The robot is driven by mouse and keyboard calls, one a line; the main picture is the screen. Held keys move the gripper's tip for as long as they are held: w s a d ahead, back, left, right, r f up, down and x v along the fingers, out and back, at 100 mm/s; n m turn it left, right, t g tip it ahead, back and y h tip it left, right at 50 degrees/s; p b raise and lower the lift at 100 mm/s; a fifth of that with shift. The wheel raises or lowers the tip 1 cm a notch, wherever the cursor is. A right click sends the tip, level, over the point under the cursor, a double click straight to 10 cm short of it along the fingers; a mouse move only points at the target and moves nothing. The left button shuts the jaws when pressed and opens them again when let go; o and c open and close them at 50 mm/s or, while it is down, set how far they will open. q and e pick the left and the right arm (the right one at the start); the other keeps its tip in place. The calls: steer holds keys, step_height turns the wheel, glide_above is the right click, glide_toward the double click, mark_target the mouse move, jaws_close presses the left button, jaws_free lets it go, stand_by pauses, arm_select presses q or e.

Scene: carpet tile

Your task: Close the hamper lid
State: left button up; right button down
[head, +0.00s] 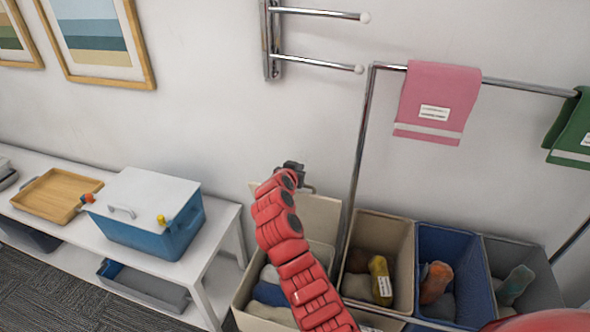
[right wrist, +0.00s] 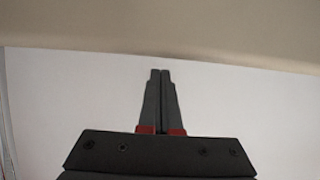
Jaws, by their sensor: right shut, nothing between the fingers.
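The hamper is a beige bin (head: 243,297) at the bottom centre of the head view, with folded cloths inside. Its beige lid (head: 318,217) stands open and upright at the back, near the wall. My right gripper (head: 294,167) is at the lid's upper edge, with my red arm crossing in front of the bin and hiding part of it. In the right wrist view the gripper's fingers (right wrist: 160,75) are shut and empty, pointing toward a beige surface (right wrist: 160,35) that looks like the lid. Contact cannot be told. My left gripper is out of view.
A white bench (head: 222,225) at left carries a blue box (head: 150,235) and a wooden tray (head: 52,195). Right of the hamper stand a tan bin (head: 385,228), a blue bin (head: 450,240) and a grey bin (head: 525,255). A metal rail (head: 358,150) rises beside the lid, holding a pink towel (head: 436,100).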

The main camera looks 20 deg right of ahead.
steer(key=shift+s+a+f+p, duration=0.35)
steer(key=shift+s+a+f, duration=0.15)
steer(key=shift+s, duration=0.2)
steer(key=shift+s+a+f+p, duration=0.3)
steer(key=shift+s+a+f, duration=0.2)
steer(key=shift+s, duration=0.2)
